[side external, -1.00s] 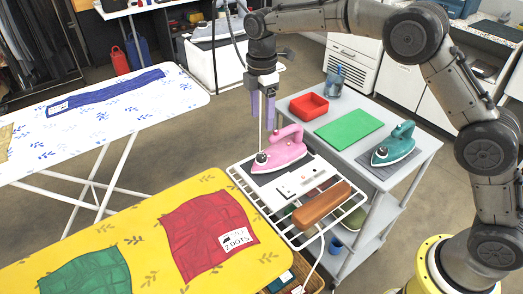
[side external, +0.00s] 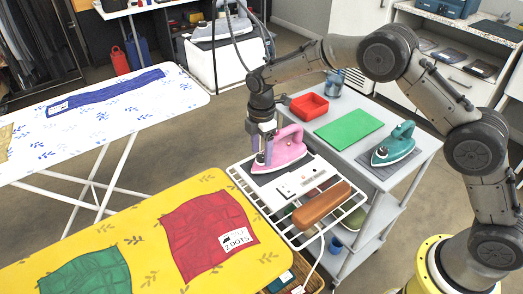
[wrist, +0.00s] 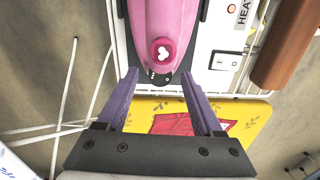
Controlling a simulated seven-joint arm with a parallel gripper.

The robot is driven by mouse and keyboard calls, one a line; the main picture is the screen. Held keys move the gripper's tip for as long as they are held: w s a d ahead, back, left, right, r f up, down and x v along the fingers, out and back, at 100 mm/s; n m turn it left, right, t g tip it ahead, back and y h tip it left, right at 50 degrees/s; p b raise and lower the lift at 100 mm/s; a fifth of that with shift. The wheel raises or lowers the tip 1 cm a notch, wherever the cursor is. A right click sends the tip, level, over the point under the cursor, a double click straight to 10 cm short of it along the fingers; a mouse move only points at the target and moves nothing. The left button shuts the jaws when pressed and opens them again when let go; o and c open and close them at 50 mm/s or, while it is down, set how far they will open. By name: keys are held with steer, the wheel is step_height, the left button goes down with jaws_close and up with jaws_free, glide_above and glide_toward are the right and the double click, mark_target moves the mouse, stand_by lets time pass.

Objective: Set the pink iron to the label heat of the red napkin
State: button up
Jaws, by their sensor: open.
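The pink iron (side external: 286,148) rests on the white wire rack at the end of the yellow ironing board. In the wrist view its pink body (wrist: 150,22) carries a round knob with a white heart (wrist: 163,50) and a dark marked piece below it. My gripper (side external: 262,160) is open at the iron's front end; in the wrist view its two purple fingers (wrist: 160,76) stand either side of the knob end, apart from it. The red napkin (side external: 195,235) lies on the yellow board. Its white label (side external: 236,239) reads "2 DOTS". The dial setting is unreadable.
A white panel with a switch (wrist: 224,61) and the word HEAT (wrist: 242,15) lies beside the iron, then a brown block (side external: 322,204). A teal iron (side external: 394,146), green mat (side external: 348,132) and red tray (side external: 309,106) stand on the grey cart. A green napkin (side external: 85,272) lies nearby.

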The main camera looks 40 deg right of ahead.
jaws_close()
steer(key=shift+m, duration=1.6)
jaws_free()
steer(key=shift+r, duration=0.15)
